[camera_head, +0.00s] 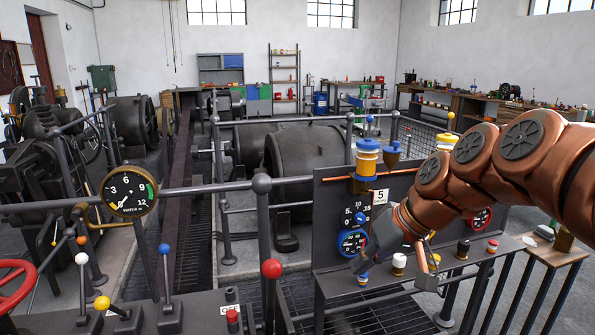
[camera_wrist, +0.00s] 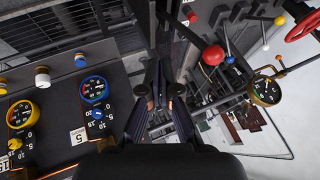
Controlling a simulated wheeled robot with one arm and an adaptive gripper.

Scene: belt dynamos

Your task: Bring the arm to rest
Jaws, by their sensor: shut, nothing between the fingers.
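My copper-coloured arm (camera_head: 470,160) reaches in from the right in the head view, its end angled down to the left. My gripper (camera_head: 362,264) is in front of the dark control panel (camera_head: 335,205), near its blue-rimmed gauge and partly covering the panel. In the wrist view my gripper (camera_wrist: 161,92) points away from the camera. Its fingers are together with nothing between them. I cannot tell from these views how far the fingertips are from the panel.
A railing (camera_head: 200,190) crosses behind. Small knobs line the panel's ledge (camera_head: 330,285) below. Large dynamos (camera_head: 305,160) stand beyond the railing.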

